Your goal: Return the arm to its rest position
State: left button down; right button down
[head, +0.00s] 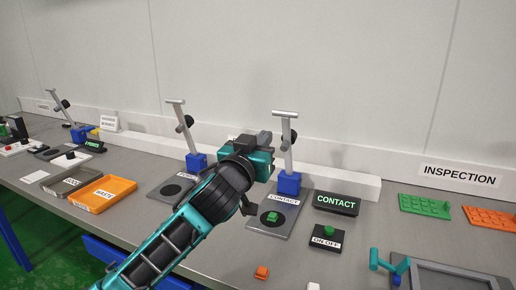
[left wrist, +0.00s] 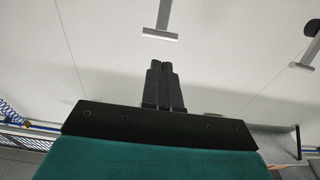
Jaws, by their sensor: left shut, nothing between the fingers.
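My left arm (head: 165,245) reaches in from the bottom of the head view, over the grey bench. Its gripper (head: 250,142) is raised in front of a press stand with a blue base (head: 289,183). The gripper hides part of the bench and the wall ledge behind it. In the left wrist view the two dark fingers (left wrist: 163,86) are together, with nothing between them. They point towards the pale wall, and a grey T-shaped bar (left wrist: 160,30) shows beyond them. My right gripper is not in view.
A green piece (head: 272,217) sits on the CONTACT plate (head: 288,214). A CONTACT display (head: 336,203) and an ON/OFF button box (head: 326,241) stand to its right. An orange block (head: 262,272) lies near the front. The WASTE tray (head: 128,184) and another stand (head: 196,160) are left.

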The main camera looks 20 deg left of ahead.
pick_arm(q)
jog(key=s+f+g, duration=0.2)
jog(key=s+f, duration=0.2)
jog(key=f, duration=0.2)
jog(key=s+f+g, duration=0.2)
jog(key=s+f, duration=0.2)
jog(key=f, duration=0.3)
jog(key=s+f+g+y, duration=0.1)
jog(key=s+f+g, duration=0.2)
jog(key=s+f, duration=0.2)
jog(key=shift+s+a+f, duration=0.1)
jog(key=shift+a+f, duration=0.3)
jog(key=shift+f, duration=0.3)
jog(key=s+f+m+g, duration=0.1)
jog(key=s+f+g, duration=0.4)
jog(key=s, duration=0.6)
jog(key=s+f+m+g, duration=0.1)
jog(key=s+f+g, duration=0.3)
jog(key=s+f, duration=0.5)
jog(key=w+d+f+t+h, duration=0.2)
jog(key=w+d+f+t, duration=0.1)
jog(key=w+f+t, duration=0.2)
notch_tip(320, 180, down, 2)
jog(key=shift+w+f+t, duration=0.1)
jog(key=shift+w+t, duration=0.25)
jog(key=shift+t, duration=0.85)
